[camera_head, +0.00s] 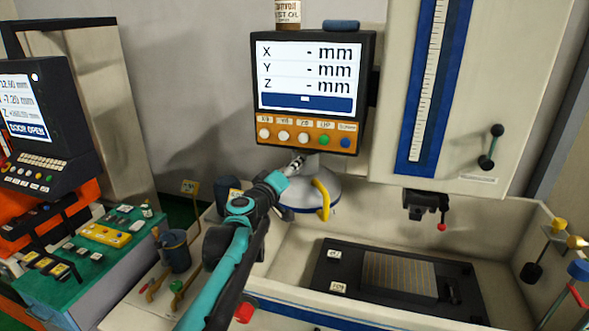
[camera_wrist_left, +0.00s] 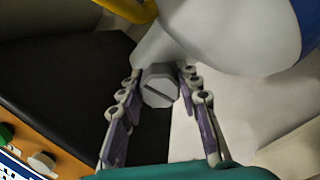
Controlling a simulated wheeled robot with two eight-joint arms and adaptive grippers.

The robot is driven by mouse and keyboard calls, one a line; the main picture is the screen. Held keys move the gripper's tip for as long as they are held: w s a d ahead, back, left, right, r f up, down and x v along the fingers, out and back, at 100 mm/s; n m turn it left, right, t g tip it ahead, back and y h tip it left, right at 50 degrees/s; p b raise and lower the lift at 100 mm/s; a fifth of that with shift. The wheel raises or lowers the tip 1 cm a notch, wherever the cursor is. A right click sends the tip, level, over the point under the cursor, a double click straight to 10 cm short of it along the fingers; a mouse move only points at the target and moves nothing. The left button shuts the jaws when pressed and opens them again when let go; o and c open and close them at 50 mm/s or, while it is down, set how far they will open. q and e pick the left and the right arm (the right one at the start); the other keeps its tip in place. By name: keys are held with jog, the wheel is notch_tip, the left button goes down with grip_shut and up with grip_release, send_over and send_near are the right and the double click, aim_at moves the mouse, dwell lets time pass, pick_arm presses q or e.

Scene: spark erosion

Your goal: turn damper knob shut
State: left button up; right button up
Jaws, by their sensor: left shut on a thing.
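The damper knob (camera_wrist_left: 160,88) is a grey faceted knob with a dark slot across its face, on a pale pipe-like neck in the left wrist view. The slot runs diagonally, from upper left to lower right. My left gripper (camera_head: 298,163) reaches up to it below the display in the head view. In the left wrist view my left gripper (camera_wrist_left: 160,82) has one finger on each side of the knob and is shut on it. In the head view the gripper largely hides the knob. My right gripper is not in view.
A display panel (camera_head: 312,88) with a row of buttons hangs just above my left gripper. A yellow curved handle (camera_head: 322,198) is close to its right. A black work plate (camera_head: 335,265) lies in the machine basin. A green bench (camera_head: 80,262) with controls stands left.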

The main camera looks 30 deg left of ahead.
pick_arm(q)
jog(key=shift+f+m, duration=0.1)
jog(key=shift+m, duration=0.6)
jog(key=o, duration=1.2)
jog(key=shift+s, duration=0.1)
jog(key=s, duration=1.2)
jog(key=shift+d, duration=0.35)
